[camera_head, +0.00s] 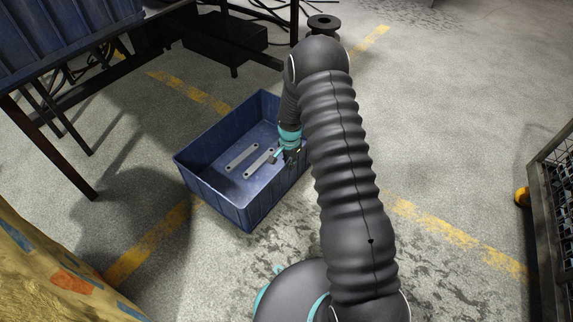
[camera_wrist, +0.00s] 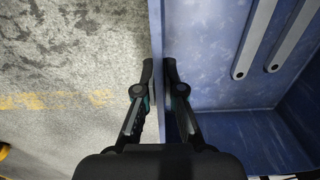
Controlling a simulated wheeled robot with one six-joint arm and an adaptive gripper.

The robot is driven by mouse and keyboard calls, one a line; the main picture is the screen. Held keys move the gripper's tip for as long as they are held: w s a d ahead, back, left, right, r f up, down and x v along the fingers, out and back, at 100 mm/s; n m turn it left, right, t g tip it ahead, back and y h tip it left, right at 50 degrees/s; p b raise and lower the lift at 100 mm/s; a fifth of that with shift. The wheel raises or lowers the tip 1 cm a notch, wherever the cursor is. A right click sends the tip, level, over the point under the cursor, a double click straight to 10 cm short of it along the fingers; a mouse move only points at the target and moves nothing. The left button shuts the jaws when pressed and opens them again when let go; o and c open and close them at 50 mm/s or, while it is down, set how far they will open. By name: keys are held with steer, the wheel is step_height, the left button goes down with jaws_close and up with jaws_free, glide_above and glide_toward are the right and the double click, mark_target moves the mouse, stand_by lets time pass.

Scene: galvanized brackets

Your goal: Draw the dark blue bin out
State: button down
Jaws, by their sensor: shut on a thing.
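The dark blue bin (camera_head: 215,199) stands upright on the concrete floor, left of my arm in the head view. Two flat grey galvanized brackets, one (camera_head: 242,157) beside the other (camera_head: 259,163), lie on its floor. My gripper (camera_head: 291,155) is at the bin's right-hand wall in that view. In the wrist view the fingers of my gripper (camera_wrist: 159,75) straddle the bin's wall (camera_wrist: 157,30), one inside and one outside, shut on it. The brackets (camera_wrist: 254,38) show inside the bin there. My arm hides part of the bin's right side in the head view.
A dark metal frame (camera_head: 50,145) with a larger blue crate (camera_head: 65,38) stands at upper left. A wire cage (camera_head: 557,190) is at the right edge, a yellow bag (camera_head: 40,270) at lower left.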

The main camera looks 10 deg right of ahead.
steer(key=shift+s+d, duration=0.15)
steer(key=shift+s, duration=0.05)
steer(key=c, duration=1.2)
jaws_free()
steer(key=shift+a, duration=0.2)
step_height(320, 180, up, 12)
